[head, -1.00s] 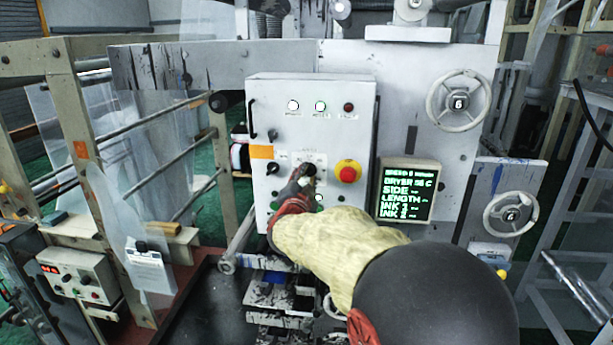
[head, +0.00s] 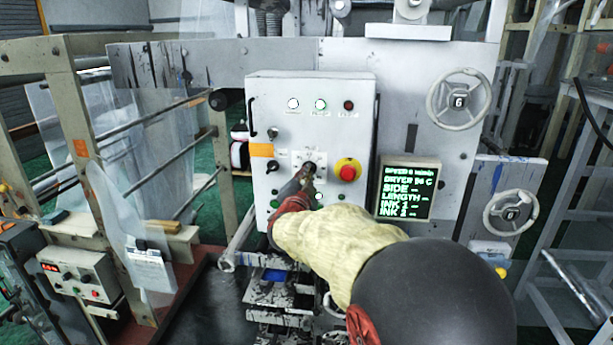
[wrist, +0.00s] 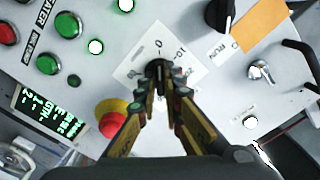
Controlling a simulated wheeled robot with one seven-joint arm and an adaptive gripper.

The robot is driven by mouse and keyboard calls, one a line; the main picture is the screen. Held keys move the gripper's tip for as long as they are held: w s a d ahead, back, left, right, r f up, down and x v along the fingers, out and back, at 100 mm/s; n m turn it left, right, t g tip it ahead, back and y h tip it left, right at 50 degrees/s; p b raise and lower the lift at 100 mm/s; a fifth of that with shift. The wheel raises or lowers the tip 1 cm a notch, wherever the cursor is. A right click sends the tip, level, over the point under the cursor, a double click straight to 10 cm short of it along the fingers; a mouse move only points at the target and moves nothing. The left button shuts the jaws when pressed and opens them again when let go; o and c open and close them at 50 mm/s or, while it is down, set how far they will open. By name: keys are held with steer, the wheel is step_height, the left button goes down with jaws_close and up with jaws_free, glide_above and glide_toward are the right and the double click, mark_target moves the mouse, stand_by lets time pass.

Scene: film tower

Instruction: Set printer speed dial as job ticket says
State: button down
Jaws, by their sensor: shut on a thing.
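The speed dial (wrist: 157,66) is a black knob on a white diamond-shaped scale plate (wrist: 140,72) with printed numbers, among them 0 and 10. My gripper (wrist: 161,86) is shut on this dial, with fingertips on both sides of it, and hides part of it. In the head view my gripper (head: 308,174) reaches the middle of the white control box (head: 350,105). A green-lettered display (head: 407,188) shows a SPEED line that seems to read 0, and a DRYER line. A white clipped sheet (head: 152,270), perhaps the job ticket, hangs at the lower left; its writing is unreadable.
A red emergency button (head: 347,172) on a yellow collar sits close to the right of my gripper. Another black knob (head: 272,167) is to the left. Handwheels (head: 459,100) stand at the right, and a railed frame (head: 75,130) at the left.

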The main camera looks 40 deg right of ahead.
steer(key=shift+b, duration=0.45)
steer(key=shift+s+d+m+b, duration=0.1)
steer(key=shift+d+m+b, duration=0.05)
steer(key=shift+m+b, duration=16.8)
steer(key=shift+m+p, duration=0.95)
steer(key=shift+m, duration=0.2)
